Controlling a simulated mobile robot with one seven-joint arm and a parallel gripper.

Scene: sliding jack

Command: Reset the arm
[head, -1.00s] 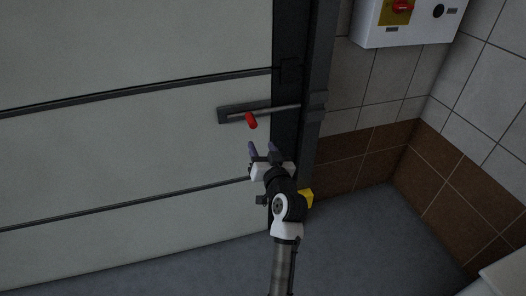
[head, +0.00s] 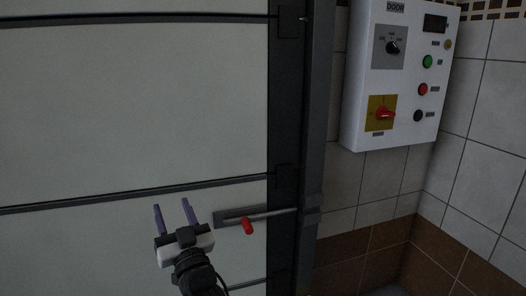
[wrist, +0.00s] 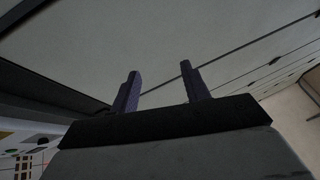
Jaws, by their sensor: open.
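My gripper (head: 174,218) is open and empty in the head view, its two purple fingers pointing up in front of the pale door panel. The fingers also show apart in the wrist view (wrist: 162,88), with nothing between them. The sliding bolt (head: 262,215) lies on the door at the lower middle of the head view, its rod reaching right to the dark door frame. Its red handle (head: 247,226) hangs down to the right of my gripper, apart from it.
The pale panelled door (head: 120,110) fills the left. A white control box (head: 402,80) with buttons and a red switch (head: 383,114) hangs on the tiled wall at right. The dark door frame (head: 312,120) stands between them. The space around my gripper looks clear.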

